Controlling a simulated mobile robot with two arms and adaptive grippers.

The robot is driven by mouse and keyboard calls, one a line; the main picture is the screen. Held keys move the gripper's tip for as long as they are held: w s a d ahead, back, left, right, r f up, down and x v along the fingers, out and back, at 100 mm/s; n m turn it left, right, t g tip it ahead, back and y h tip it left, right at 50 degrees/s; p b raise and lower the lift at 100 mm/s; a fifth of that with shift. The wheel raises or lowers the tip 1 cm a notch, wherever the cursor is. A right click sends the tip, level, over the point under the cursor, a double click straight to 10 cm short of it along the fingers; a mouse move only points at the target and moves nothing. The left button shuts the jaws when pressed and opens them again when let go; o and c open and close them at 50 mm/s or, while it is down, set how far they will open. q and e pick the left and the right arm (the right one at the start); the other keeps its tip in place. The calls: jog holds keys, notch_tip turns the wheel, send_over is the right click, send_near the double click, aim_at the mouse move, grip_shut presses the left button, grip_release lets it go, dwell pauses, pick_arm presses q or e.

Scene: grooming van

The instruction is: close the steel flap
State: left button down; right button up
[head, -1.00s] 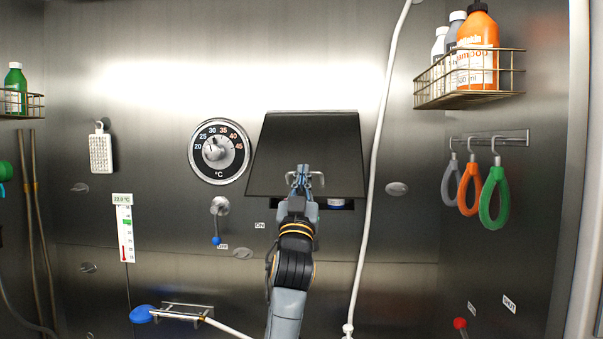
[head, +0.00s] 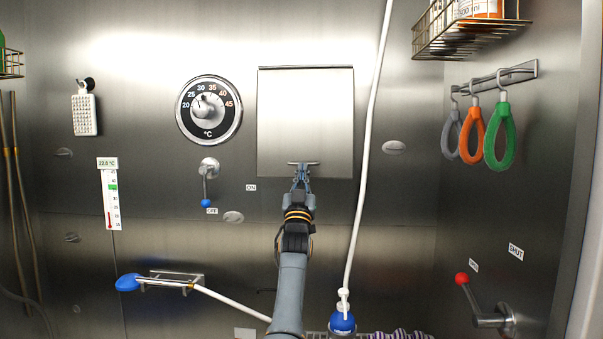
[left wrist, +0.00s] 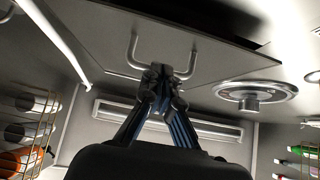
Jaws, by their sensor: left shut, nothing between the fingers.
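The steel flap (head: 305,115) is a plain square plate on the back wall. In the head view it hangs nearly flat against the wall and hides what is behind it. A small bar handle (head: 303,163) sits near its lower edge. The left wrist view shows the flap (left wrist: 112,30) and handle (left wrist: 134,55) from close by, with a dark strip beyond one edge; I cannot tell whether the flap is fully flush. My left gripper (head: 302,171) is shut and empty, its tips at the handle, touching or very near. My right gripper is not in view.
A white hose (head: 368,150) hangs close right of the flap. A temperature dial (head: 208,110) and a blue-tipped lever (head: 207,185) are to its left. Several coloured loops (head: 498,135) hang at right, below a wire basket (head: 465,38). A red-knobbed lever (head: 475,298) is lower right.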

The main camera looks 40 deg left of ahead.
pick_arm(q)
jog(key=shift+w+a+f, duration=0.1)
jog(key=shift+w+a, duration=0.15)
jog(key=shift+w, duration=0.1)
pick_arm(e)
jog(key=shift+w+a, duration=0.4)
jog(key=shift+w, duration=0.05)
